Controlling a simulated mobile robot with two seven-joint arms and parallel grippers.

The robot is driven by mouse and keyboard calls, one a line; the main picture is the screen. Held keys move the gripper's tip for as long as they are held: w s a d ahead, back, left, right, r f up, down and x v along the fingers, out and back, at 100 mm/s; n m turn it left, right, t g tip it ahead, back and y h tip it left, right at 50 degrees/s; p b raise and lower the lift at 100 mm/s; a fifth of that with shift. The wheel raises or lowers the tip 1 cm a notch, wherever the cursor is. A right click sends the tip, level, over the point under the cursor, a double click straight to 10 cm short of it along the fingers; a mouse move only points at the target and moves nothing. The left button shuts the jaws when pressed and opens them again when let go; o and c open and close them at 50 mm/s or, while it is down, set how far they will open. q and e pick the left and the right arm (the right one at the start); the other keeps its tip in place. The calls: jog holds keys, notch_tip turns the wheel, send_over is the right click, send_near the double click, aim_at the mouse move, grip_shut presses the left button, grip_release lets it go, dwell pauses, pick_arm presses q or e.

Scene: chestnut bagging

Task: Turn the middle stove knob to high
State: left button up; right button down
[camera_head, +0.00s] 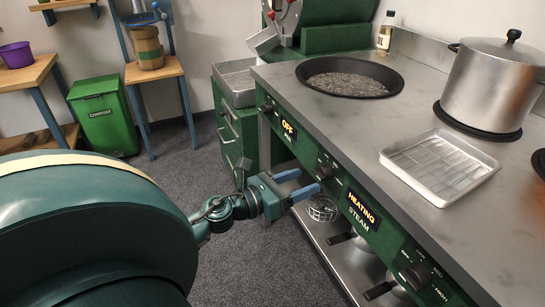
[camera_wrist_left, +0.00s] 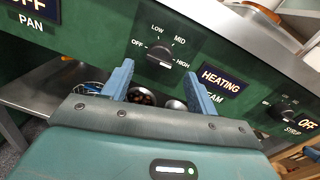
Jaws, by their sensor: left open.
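The middle stove knob (camera_wrist_left: 160,55) is a dark round dial with a bar handle on the green front panel. OFF, LOW, MID and HIGH are printed around it; its bar lies along the line between OFF and HIGH, and I cannot tell which end points. In the head view the knob (camera_head: 325,168) is just past my left gripper (camera_head: 296,184). My left gripper is open, its two blue fingers apart and empty. In the left wrist view the fingers (camera_wrist_left: 160,85) show on either side below the knob, apart from it. The sign beside it (camera_head: 362,209) reads HEATING STEAM. My right gripper is out of view.
Another knob (camera_head: 417,277) sits further right on the panel, and one (camera_head: 267,105) at the far left by the OFF PAN sign (camera_head: 288,130). The steel countertop (camera_head: 345,118) overhangs the panel. A wire basket (camera_head: 322,208) and pan handles are on the shelf below.

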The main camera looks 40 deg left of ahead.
pick_arm(q)
jog(key=b+v, duration=0.1)
jog(key=v, duration=0.7)
jog(key=shift+s+r, duration=0.1)
